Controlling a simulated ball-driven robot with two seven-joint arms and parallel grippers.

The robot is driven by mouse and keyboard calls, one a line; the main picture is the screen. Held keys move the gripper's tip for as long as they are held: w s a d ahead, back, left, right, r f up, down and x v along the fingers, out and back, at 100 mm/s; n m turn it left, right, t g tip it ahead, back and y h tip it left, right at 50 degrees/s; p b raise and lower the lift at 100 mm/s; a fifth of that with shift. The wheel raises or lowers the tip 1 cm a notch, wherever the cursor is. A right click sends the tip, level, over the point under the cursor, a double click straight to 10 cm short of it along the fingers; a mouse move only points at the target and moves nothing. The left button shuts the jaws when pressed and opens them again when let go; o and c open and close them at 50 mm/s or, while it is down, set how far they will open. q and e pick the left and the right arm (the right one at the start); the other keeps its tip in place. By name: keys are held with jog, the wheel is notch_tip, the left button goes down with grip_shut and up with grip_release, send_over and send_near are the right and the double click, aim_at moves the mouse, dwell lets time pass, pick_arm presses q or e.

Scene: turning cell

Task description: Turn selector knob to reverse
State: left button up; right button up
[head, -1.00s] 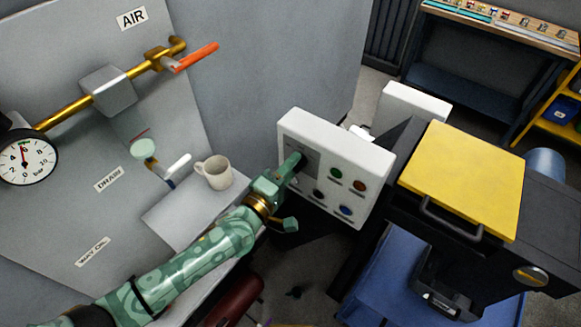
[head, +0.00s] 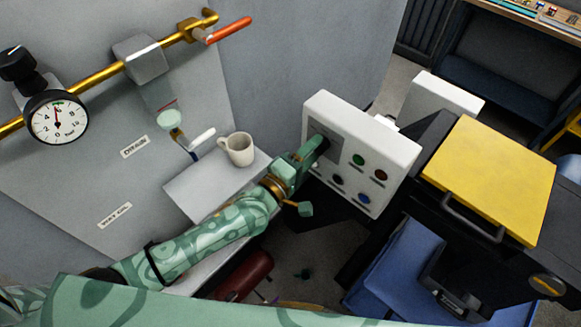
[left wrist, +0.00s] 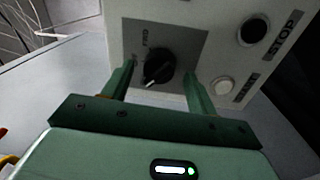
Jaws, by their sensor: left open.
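The selector knob (left wrist: 159,67) is black with a white pointer line. It sits on a grey plate on the white control box (head: 390,146). In the left wrist view its pointer slants toward the lower left; small lettering beside it is only partly readable. My left gripper (left wrist: 160,85) is open, its two green fingers on either side of the knob, with gaps to it. In the head view the left gripper (head: 316,150) is at the left part of the box's face and hides the knob. My right gripper is not in view.
Coloured buttons sit right of the plate, including a green one (head: 358,160). A white button (left wrist: 222,86) is near the right finger. A mug (head: 238,149) stands on a grey shelf (head: 205,187) beside my left arm. A machine with a yellow lid (head: 490,180) stands right.

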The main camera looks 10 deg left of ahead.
pick_arm(q)
jog(key=b+v, duration=0.1)
jog(key=v, duration=1.4)
jog(key=shift+s+a, duration=0.2)
jog(key=shift+s, duration=0.05)
